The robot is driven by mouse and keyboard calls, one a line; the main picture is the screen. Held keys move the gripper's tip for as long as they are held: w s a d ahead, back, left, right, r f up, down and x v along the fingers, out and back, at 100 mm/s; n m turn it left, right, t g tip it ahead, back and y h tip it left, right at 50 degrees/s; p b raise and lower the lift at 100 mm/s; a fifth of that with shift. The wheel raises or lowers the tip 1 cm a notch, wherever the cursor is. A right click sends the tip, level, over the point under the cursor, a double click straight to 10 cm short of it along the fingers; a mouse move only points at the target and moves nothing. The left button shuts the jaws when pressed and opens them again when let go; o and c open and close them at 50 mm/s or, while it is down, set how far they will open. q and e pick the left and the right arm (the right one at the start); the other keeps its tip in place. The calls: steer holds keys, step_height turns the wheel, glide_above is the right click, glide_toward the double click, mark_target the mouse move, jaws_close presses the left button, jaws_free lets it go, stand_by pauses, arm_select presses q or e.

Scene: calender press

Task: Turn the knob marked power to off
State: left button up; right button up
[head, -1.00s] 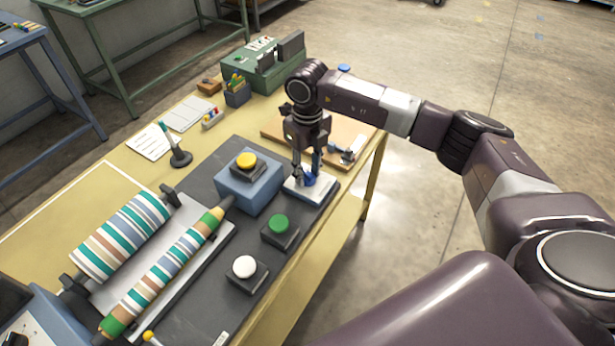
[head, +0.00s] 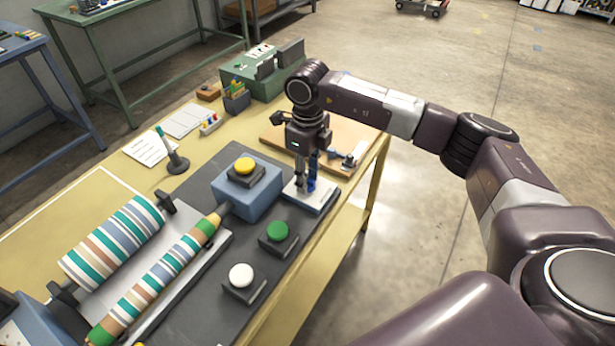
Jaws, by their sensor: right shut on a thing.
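A blue knob (head: 312,185) stands on a white plate (head: 322,202) at the far right corner of the dark machine base. Any marking on the plate is too small to read. My right gripper (head: 307,186) points straight down over the plate, with its fingers shut on the blue knob. The fingers hide much of the knob, so its pointing direction cannot be told. My left gripper is not in view.
Beside the plate stands a blue box with a yellow button (head: 244,165). Green (head: 277,231) and white (head: 241,275) buttons sit nearer. Striped rollers (head: 115,243) lie at left. A wooden board (head: 362,140) with a metal clamp lies behind the gripper.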

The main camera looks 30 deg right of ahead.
steer(key=shift+r, duration=0.1)
steer(key=o, duration=1.2)
steer(key=shift+c, duration=0.2)
step_height(320, 180, up, 12)
